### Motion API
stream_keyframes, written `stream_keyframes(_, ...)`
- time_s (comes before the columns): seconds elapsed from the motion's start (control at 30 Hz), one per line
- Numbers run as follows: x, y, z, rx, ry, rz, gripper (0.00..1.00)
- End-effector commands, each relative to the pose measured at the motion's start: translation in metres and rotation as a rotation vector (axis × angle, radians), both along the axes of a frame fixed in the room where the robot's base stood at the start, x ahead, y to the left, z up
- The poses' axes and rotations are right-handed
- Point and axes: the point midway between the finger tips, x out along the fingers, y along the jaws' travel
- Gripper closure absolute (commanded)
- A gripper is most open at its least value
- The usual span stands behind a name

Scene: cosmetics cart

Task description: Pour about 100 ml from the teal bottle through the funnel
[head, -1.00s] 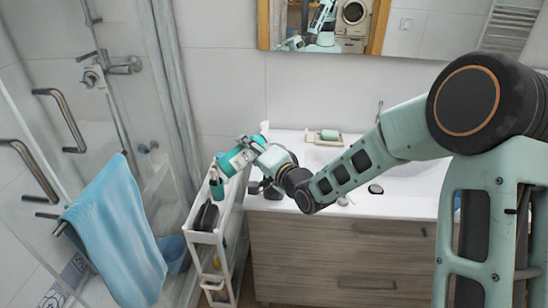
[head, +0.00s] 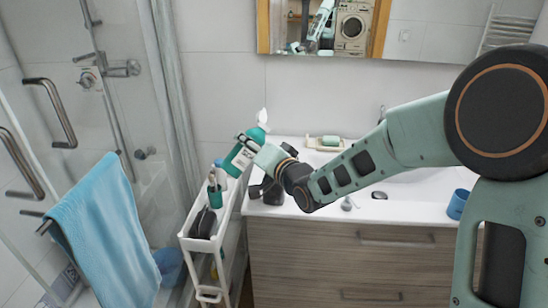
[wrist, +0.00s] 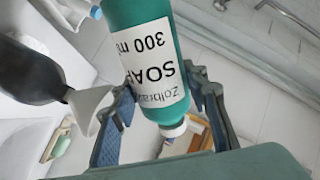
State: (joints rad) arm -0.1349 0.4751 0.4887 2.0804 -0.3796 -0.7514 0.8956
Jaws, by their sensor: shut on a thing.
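The teal bottle (head: 240,158), with a white "SOAP 300 ml" label, is tilted in the head view, its white-tipped end up and to the right. It also fills the top middle of the wrist view (wrist: 178,50). My gripper (wrist: 163,112) is shut around it and holds it above the cart and counter edge. A pale funnel (wrist: 92,103) sits at the neck of a dark bottle (wrist: 25,72) at the left of the wrist view, apart from the teal bottle. In the head view my gripper and arm largely hide the funnel. No liquid stream shows.
A narrow white cart (head: 205,243) stands left of the washbasin cabinet (head: 340,262), with bottles and a dark item on top. A soap dish (head: 318,146) lies at the back of the counter, a blue cup (head: 458,204) at the right. A blue towel (head: 105,225) hangs left.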

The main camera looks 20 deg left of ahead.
Motion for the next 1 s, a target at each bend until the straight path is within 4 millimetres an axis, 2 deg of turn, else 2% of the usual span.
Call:
stream_keyframes(0.2, 0.003, -0.001, -0.008, -0.046, -0.079, -0.001, 0.94)
stream_keyframes(0.5, 0.003, -0.001, -0.001, -0.13, -0.213, -0.001, 0.94)
stream_keyframes(1.0, -0.003, 0.003, -0.015, -0.215, -0.345, 0.0, 0.94)
